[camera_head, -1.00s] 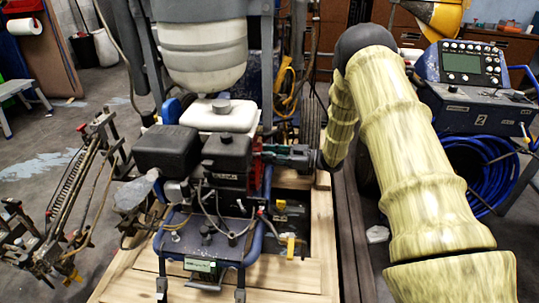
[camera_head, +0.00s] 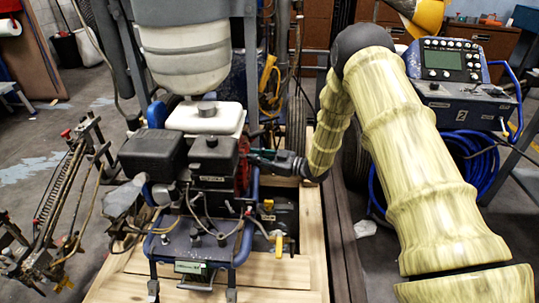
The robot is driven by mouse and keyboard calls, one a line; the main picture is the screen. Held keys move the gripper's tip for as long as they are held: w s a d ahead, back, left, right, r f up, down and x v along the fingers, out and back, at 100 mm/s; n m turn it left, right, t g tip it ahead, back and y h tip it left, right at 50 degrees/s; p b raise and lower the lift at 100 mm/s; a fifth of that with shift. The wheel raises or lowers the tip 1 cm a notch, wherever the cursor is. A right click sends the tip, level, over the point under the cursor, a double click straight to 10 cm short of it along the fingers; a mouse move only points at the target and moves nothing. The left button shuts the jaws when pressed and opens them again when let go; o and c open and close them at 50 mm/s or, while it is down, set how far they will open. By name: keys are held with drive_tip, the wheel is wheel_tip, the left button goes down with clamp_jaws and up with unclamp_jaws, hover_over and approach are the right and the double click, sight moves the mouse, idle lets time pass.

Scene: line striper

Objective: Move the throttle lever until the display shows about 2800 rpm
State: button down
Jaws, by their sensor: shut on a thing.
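The line striper's engine (camera_head: 212,158) stands in the middle, with black covers and a white tank (camera_head: 205,117). My gripper (camera_head: 252,157) reaches in from the right and is shut at the engine's right side, beside a red part. It is shut on the throttle lever, which is too small and covered to make out. A small greenish display (camera_head: 188,267) sits at the front of the blue frame; its digits cannot be read. A larger screen (camera_head: 443,61) on the console at right looks greyish, with no readable number.
A blue console (camera_head: 462,107) stands at right with a coiled blue hose (camera_head: 470,165) below. A spring-loaded linkage (camera_head: 62,195) stands at left. Cables and a yellow-tipped lever (camera_head: 279,246) lie near the engine's front. Wooden planks (camera_head: 285,273) are under the machine.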

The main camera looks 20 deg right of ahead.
drive_tip(key=c, duration=1.3)
unclamp_jaws()
drive_tip(key=shift+c, duration=0.2)
drive_tip(key=shift+s, duration=0.1)
drive_tip(key=v, duration=1.2)
